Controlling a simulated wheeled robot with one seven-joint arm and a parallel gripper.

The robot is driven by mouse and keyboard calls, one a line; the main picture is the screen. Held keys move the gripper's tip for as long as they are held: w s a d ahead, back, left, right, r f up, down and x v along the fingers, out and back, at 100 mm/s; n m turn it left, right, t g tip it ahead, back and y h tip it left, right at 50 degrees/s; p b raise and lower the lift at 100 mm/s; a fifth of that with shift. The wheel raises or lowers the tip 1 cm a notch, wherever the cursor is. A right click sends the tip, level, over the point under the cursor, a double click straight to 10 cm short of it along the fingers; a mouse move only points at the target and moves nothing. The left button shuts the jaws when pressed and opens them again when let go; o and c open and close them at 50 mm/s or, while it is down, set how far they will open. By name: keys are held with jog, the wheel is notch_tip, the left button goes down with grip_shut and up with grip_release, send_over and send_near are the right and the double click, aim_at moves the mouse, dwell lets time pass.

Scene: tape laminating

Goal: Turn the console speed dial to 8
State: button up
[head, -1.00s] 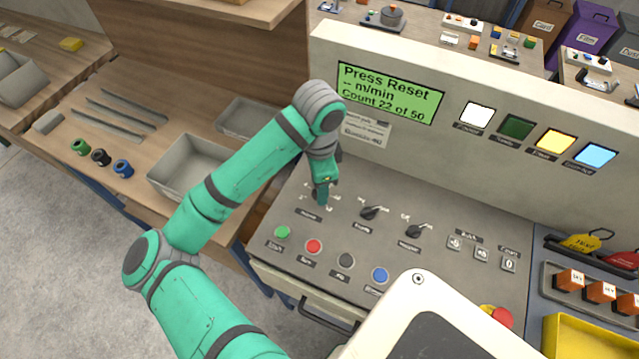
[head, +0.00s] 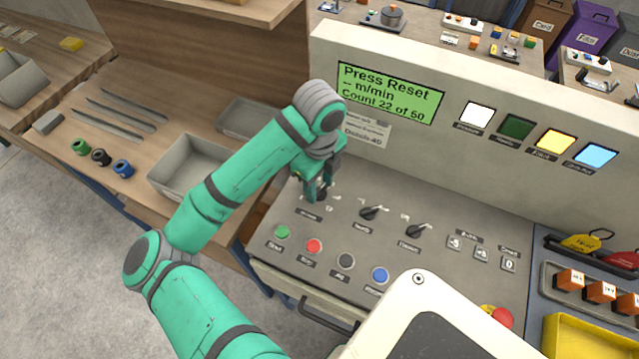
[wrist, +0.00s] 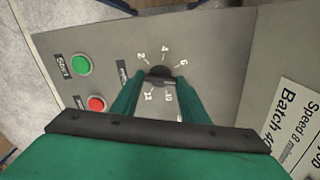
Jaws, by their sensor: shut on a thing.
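The speed dial (wrist: 158,74) is a small black knob on the grey console (head: 440,285). In the wrist view it sits between the two green fingers of my gripper (wrist: 155,84), which are shut on it. Printed 2, 4, 6, 10 and 12 show around it. The place between 6 and 10 is covered by the right finger, and I cannot surely read where the pointer stands. In the head view my gripper (head: 317,190) is down at the leftmost dial and hides most of it. The green display (head: 390,92) reads "Press Reset", "-- m/min", "Count 22 of 50".
Two other black knobs (head: 372,212) stand to the right of the dial. Green (head: 282,232), red (head: 314,246), black and blue buttons line the front. A paper card (wrist: 290,125) reads "Speed 8" and "Batch". An upright panel rises behind.

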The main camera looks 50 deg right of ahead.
aim_at(320, 189)
jog(key=shift+m, duration=1)
jog(key=o, duration=1.1)
jog(key=shift+c, duration=0.2)
jog(key=shift+r, duration=0.1)
notch_tip(320, 189, up, 11)
jog(key=shift+d+f, duration=0.1)
jog(key=shift+f, duration=0.1)
